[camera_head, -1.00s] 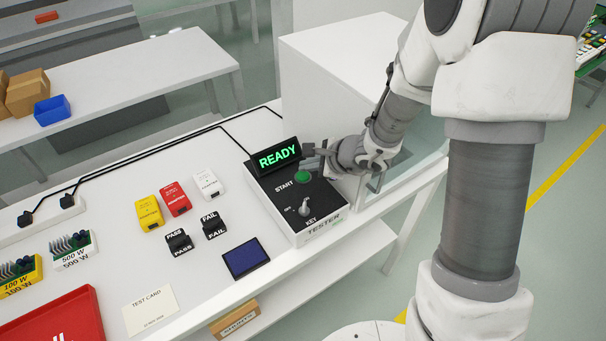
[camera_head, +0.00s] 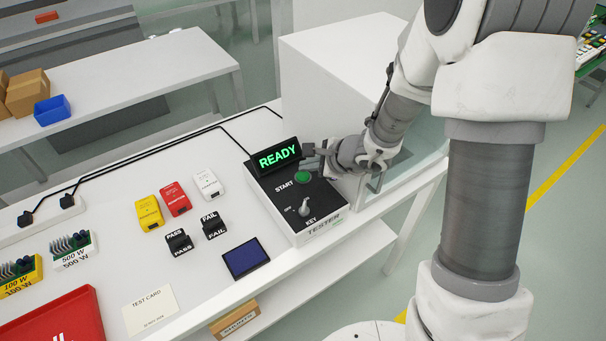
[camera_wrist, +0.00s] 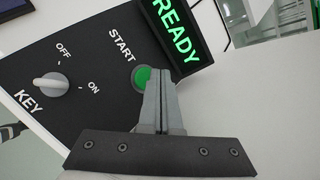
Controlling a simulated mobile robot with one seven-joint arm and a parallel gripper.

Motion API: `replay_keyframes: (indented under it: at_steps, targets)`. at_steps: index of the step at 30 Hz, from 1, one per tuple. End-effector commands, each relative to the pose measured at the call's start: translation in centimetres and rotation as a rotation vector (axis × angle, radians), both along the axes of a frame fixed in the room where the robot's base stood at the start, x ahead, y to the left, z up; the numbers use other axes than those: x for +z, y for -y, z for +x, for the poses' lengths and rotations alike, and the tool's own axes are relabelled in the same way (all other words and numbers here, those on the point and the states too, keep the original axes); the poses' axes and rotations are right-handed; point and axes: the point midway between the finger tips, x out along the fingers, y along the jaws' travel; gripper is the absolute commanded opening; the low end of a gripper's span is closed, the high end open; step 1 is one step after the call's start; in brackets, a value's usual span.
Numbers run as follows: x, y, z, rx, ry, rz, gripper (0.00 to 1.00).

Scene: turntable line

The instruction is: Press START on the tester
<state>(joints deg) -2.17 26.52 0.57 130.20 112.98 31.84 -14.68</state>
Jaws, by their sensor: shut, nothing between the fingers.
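The tester (camera_head: 283,203) is a black-topped box on the white bench, with a lit green READY display (camera_head: 278,158). Its round green START button (camera_head: 302,177) shows in the head view and, partly covered by the fingers, in the wrist view (camera_wrist: 142,75). The grey KEY knob (camera_head: 305,208) sits nearer the front; in the wrist view the knob (camera_wrist: 50,86) lies left of the button. My gripper (camera_head: 308,165) is shut and empty. In the wrist view its fingertips (camera_wrist: 157,72) are over the button's right edge; I cannot tell whether they touch it.
A large white box (camera_head: 335,75) stands behind the tester. Yellow, red and white modules (camera_head: 176,198), PASS and FAIL stamps (camera_head: 214,225), a dark blue pad (camera_head: 245,259) and a test card (camera_head: 150,309) lie left of it. A black cable runs along the bench's back.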

Motion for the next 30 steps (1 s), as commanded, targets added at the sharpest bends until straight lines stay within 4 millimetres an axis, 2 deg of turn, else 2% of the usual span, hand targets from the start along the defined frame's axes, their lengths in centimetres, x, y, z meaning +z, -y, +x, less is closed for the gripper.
replay_keyframes:
  at_steps: [13, 30]
  targets:
    - [-0.95, -0.01, 0.01, 0.001, 0.001, -0.001, 0.0]
    - [-0.99, -0.01, 0.01, 0.0, 0.0, 0.0, 0.0]
